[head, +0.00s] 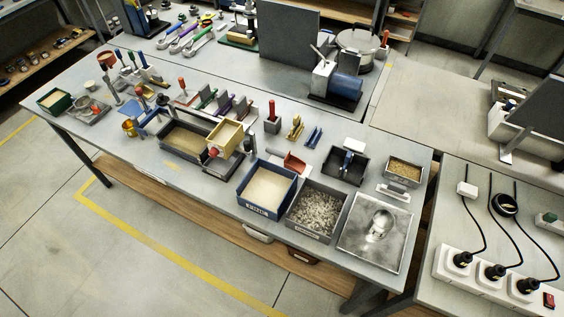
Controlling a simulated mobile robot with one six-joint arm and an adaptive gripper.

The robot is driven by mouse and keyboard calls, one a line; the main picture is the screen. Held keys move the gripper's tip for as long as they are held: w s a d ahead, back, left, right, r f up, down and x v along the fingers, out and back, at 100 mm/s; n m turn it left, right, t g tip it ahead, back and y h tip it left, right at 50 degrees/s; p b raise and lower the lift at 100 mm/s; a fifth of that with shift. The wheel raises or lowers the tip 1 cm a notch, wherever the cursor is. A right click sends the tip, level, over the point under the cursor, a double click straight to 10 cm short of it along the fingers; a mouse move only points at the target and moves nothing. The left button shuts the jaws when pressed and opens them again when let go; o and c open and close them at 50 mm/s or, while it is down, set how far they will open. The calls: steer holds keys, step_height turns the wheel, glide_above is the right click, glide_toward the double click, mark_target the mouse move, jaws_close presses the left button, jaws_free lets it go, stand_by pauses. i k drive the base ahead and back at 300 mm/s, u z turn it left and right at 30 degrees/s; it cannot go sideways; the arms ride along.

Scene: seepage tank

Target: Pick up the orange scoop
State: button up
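A small orange-red piece (295,161), which looks like the orange scoop, lies on the workbench (222,197) behind the blue bin and the gravel bin. Its handle is hard to make out at this size. The blue bin (267,187) holds pale sand and stands just in front of it. The grey bin of gravel (317,210) stands to the front right of it. My gripper is not in this view.
A dark tray with an upright part (344,166) stands right of the orange-red piece. A metal plate (375,233) with a rounded metal piece lies at the front right corner. Blue strips (314,136) and a red-handled block (272,118) stand behind. A yellow box (225,137) stands left.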

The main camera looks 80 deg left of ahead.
mark_target(291, 163)
steer(key=k, duration=2.05)
steer(key=u, duration=1.6)
steer(key=i, duration=0.8)
steer(key=u, duration=0.1)
